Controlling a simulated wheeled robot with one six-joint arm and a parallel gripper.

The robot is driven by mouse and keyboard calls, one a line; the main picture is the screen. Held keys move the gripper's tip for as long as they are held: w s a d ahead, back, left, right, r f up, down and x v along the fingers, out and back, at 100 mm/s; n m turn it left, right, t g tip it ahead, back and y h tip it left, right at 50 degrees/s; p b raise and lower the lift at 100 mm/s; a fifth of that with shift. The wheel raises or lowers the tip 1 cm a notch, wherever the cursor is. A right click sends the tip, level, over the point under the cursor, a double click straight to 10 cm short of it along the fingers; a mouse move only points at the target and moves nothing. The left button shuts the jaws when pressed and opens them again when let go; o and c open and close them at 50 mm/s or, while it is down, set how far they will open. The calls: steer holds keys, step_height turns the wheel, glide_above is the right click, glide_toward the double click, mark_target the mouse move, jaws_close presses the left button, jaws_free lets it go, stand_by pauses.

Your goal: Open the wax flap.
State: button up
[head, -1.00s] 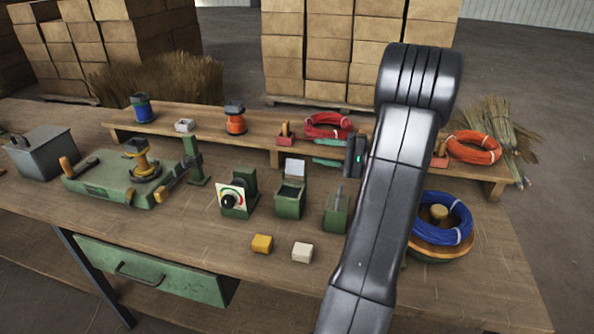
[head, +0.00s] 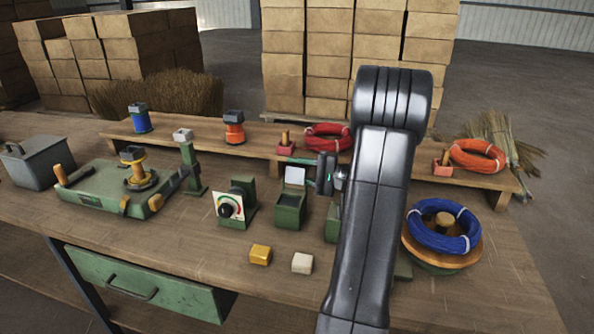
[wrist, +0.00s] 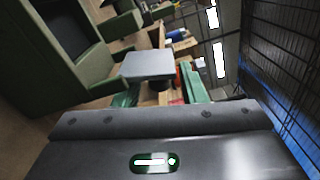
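A small green box (head: 290,208) with a dark opening stands mid-bench, with a pale grey plate (head: 295,176) raised at its back. No label shows which part is the wax flap. In the wrist view the dark-mouthed green box (wrist: 70,35) fills the upper left, and the pale plate (wrist: 147,66) sticks out near the middle. A second green box (head: 332,223) is partly hidden by my arm. My gripper (head: 327,172) is above and behind the boxes, just right of the plate and apart from it. Its fingers are not discernible.
A dial box (head: 230,207) stands left of the green box. A yellow block (head: 260,254) and a white block (head: 302,263) lie in front. A blue coil (head: 440,228) sits on a round stand at right. A raised shelf (head: 265,134) with spools and red coils runs behind.

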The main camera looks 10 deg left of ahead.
steer(key=shift+a, duration=0.1)
jaws_close()
steer(key=n+b, duration=0.1)
steer(key=b, duration=0.1)
steer(key=shift+s+f+b, duration=0.1)
steer(key=shift+s+b, duration=0.05)
steer(key=shift+b, duration=0.15)
steer(key=shift+s+r+n+b, duration=0.1)
steer(key=shift+r+n+b, duration=0.25)
steer(key=shift+n+b, duration=0.35)
jaws_free()
steer(key=d, duration=0.7)
steer(key=shift+s+d+p, duration=0.15)
steer(key=shift+d+p, duration=0.1)
steer(key=shift+p, duration=0.05)
